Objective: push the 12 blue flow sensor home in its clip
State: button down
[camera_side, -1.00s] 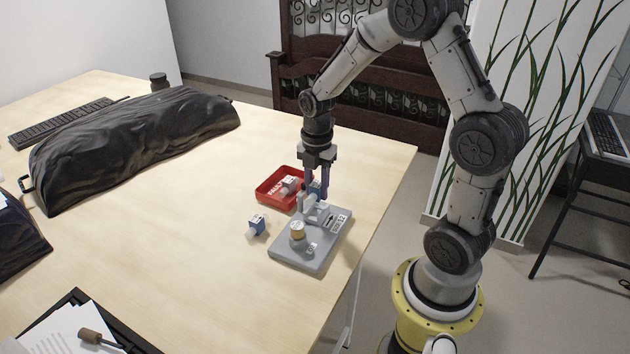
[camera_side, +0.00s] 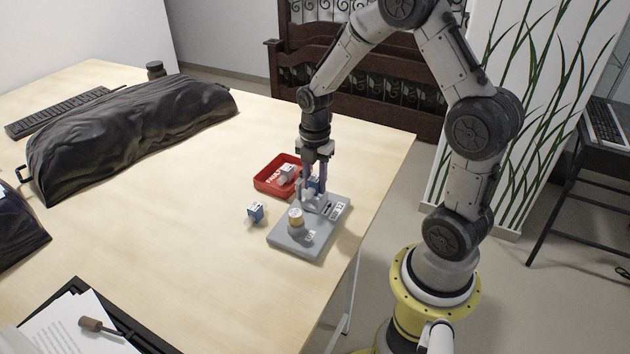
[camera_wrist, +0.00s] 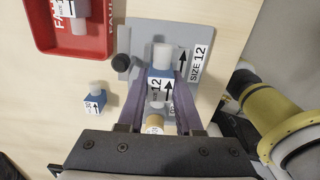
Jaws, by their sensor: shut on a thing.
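The blue flow sensor marked 12 (camera_wrist: 160,86) has white tube ends and an arrow label, and sits between my fingers over the grey plate. In the side view the sensor (camera_side: 314,184) is partly hidden by the fingers. My gripper (camera_wrist: 163,80) is shut on it and points down; the gripper also shows in the side view (camera_side: 315,186). The grey plate (camera_side: 298,247) has a SIZE 12 label with an arrow (camera_wrist: 195,65), pointing the same way as the sensor's. The clip is mostly hidden; I cannot tell how deep the sensor sits.
Another blue sensor (camera_side: 255,212) stands loose on the table left of the plate. A red fault tray (camera_side: 265,187) holds a sensor (camera_side: 286,173). A brass-coloured cap (camera_side: 296,216) and a black knob (camera_wrist: 123,62) stand on the plate.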

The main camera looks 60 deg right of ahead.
aim_at(315, 178)
jog(key=shift+f, duration=0.95)
dwell(1.7)
jog(key=c, duration=0.6)
grip_release()
jog(key=shift+o, duration=0.5)
jog(key=shift+s+f, duration=0.1)
jog(key=shift+s, duration=0.1)
jog(key=shift+w+r, duration=0.2)
jog(key=shift+r, duration=3.45)
